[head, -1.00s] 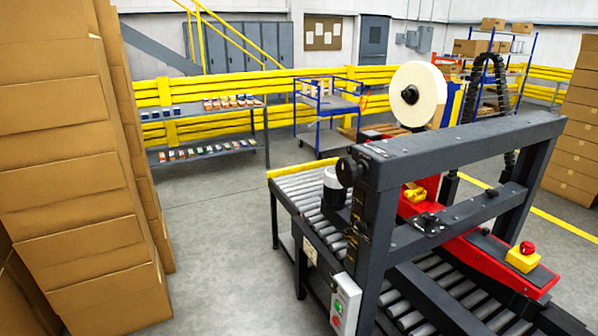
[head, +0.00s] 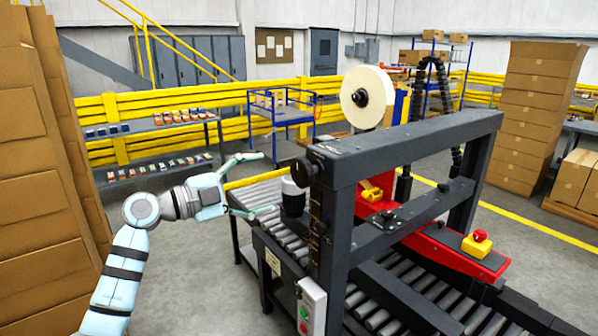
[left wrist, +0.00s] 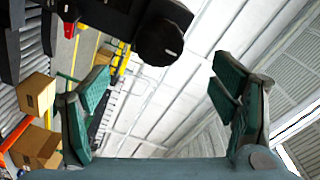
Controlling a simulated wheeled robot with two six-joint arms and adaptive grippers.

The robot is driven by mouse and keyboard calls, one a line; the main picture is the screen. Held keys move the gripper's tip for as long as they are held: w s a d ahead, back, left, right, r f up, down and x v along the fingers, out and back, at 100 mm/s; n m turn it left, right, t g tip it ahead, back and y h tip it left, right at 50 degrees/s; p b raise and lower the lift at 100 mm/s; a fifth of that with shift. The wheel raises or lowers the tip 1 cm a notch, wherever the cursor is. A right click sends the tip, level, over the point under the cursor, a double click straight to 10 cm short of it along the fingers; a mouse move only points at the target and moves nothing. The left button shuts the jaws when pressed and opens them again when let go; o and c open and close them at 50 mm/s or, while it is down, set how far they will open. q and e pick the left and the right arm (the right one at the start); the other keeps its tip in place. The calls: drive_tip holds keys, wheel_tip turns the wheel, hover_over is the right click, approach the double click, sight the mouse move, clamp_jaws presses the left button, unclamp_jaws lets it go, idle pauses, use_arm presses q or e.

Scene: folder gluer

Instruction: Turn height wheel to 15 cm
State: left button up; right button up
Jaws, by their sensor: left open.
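The height wheel (head: 303,172) is a dark round knob on the near upright of the dark grey machine frame (head: 415,140). In the left wrist view the dark knob (left wrist: 160,41) shows at the top centre, beyond the fingers. My left gripper (head: 262,182) is open and empty, to the left of the wheel and apart from it. Its two teal fingers (left wrist: 162,80) spread wide in the wrist view. A height scale cannot be read at this size. My right gripper is not in view.
A grey control box (head: 311,305) with green and red buttons hangs on the upright. Tall cardboard stacks (head: 45,190) stand at the left. Grey floor is open behind my arm.

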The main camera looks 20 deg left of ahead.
sight(297, 175)
use_arm(q)
drive_tip(key=p+x, duration=0.1)
drive_tip(key=x, duration=0.3)
drive_tip(key=p+x, duration=0.1)
drive_tip(key=x, duration=0.4)
drive_tip(key=shift+w+d+r, duration=0.15)
drive_tip(key=shift+d+r, duration=0.05)
drive_tip(key=shift+d, duration=0.1)
drive_tip(key=shift+w+d+f, duration=0.1)
drive_tip(key=shift+w+d, duration=0.25)
drive_tip(key=shift+d, duration=0.05)
drive_tip(key=shift+a+f, duration=0.1)
drive_tip(key=shift+a, duration=0.05)
drive_tip(key=shift+c, duration=0.6)
drive_tip(key=c, duration=1)
drive_tip(key=shift+c, duration=0.2)
